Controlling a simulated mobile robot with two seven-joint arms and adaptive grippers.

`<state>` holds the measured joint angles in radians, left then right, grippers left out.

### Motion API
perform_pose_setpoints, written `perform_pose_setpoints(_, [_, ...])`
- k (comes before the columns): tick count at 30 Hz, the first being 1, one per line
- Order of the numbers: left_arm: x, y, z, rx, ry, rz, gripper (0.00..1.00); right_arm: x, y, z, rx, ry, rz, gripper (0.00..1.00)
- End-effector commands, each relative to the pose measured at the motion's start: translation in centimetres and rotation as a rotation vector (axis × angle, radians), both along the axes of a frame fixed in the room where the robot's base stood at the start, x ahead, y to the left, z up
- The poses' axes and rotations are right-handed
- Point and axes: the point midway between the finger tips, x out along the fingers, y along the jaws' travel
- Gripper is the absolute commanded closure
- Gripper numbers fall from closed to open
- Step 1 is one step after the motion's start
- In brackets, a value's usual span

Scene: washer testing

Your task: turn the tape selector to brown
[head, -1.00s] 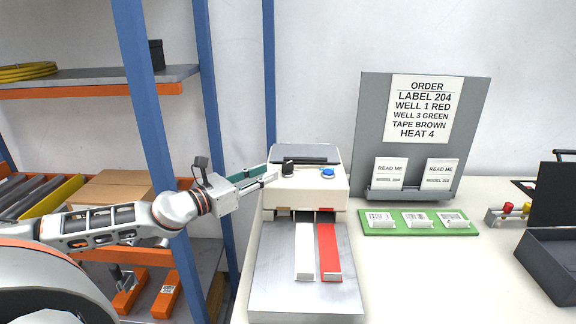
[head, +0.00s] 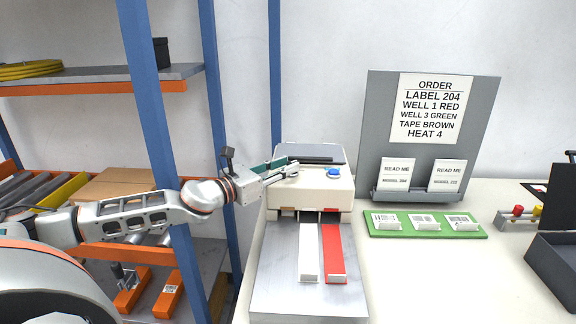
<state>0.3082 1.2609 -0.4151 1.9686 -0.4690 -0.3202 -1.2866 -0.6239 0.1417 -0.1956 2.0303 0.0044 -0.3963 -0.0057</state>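The tape machine (head: 335,194) is a cream box with a dark-topped back. Its black selector knob stood at the left of the top in the earlier view; my gripper now mostly covers it. A blue round button (head: 333,172) is to the right of it. My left gripper (head: 291,168) reaches in from the left, with its fingertips at the knob. Whether the fingers are closed on the knob is too small to tell. The knob's pointing direction is hidden. My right gripper is not in view.
A white strip (head: 309,252) and a red strip (head: 333,253) lie on the grey plate (head: 270,290) before the machine. An order board (head: 375,115) reads TAPE BROWN. A green label tray (head: 378,230) is right of the machine. A blue shelf post (head: 160,130) stands near my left arm.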

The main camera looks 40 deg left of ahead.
Motion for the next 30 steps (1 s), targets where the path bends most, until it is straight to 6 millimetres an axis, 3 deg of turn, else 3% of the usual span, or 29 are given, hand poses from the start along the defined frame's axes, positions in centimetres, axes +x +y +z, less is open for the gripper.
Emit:
perform_pose_setpoints(7, [1.11,-0.36,0.16,0.001,-0.002,-0.002,0.74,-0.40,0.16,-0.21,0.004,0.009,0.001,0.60])
perform_pose_setpoints(18, [1.28,-0.44,0.00,0.001,0.001,-0.003,0.74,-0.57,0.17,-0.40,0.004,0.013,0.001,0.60])
perform_pose_setpoints(21, [1.27,-0.44,0.01,0.001,0.001,-0.003,0.98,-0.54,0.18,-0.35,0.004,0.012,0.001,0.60])
perform_pose_setpoints(22, [1.27,-0.44,0.01,0.001,0.001,-0.003,1.00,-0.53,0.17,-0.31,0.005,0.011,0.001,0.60])
perform_pose_setpoints(30, [1.26,-0.45,0.16,0.001,-0.001,0.002,1.00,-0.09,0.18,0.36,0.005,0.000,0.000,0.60])
